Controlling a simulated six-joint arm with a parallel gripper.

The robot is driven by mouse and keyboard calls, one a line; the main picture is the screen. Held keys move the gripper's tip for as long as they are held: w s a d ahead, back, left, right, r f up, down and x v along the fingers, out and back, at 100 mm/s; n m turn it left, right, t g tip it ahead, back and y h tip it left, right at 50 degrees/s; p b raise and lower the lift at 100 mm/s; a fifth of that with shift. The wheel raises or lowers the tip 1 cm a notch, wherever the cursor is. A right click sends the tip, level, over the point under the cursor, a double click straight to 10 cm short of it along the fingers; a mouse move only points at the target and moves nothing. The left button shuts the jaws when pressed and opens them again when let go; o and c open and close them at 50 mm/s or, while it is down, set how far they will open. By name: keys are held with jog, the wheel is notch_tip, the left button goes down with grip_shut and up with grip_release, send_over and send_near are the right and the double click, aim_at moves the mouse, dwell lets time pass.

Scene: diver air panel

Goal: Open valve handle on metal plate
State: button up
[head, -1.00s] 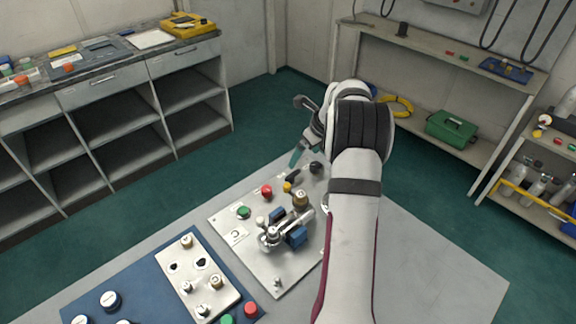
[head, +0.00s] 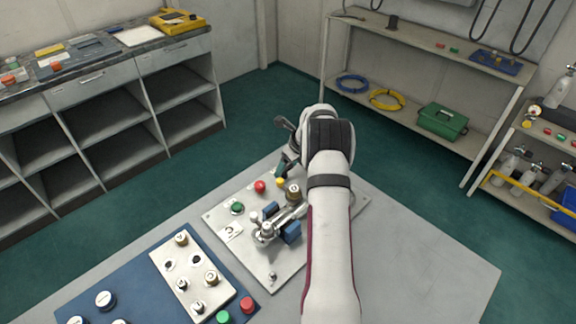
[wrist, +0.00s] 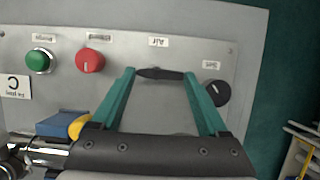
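The metal plate (head: 248,247) lies on the table, with knobs, fittings and labels on it. In the wrist view, a black valve handle (wrist: 160,73) lies crosswise on the plate (wrist: 135,50) below an upside-down label reading AIR. My gripper (wrist: 160,76) has teal fingers that are spread, with one tip near each end of this handle. I cannot tell whether the tips touch it. In the head view, my gripper (head: 283,167) is low over the plate's far side, and the handle is hidden there by my gripper and arm.
In the wrist view, a red knob (wrist: 90,60) and green knob (wrist: 40,61) sit left of the handle, and a black knob (wrist: 217,92) is close by the right finger. Blue-and-brass fittings (head: 290,231) stand nearer. A blue panel (head: 150,285) lies left.

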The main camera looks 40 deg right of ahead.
jog(key=c, duration=0.6)
jog(key=n+y, duration=0.1)
jog(key=n, duration=0.4)
jog(key=shift+w+d+g+y, duration=0.2)
jog(key=shift+g+y, duration=0.1)
jog(key=shift+y, duration=0.1)
jog(key=shift+n+g+y, duration=0.3)
jog(key=shift+n+y, duration=0.2)
jog(key=shift+n, duration=1.4)
jog(key=o, duration=1.3)
jog(key=shift+c, duration=0.2)
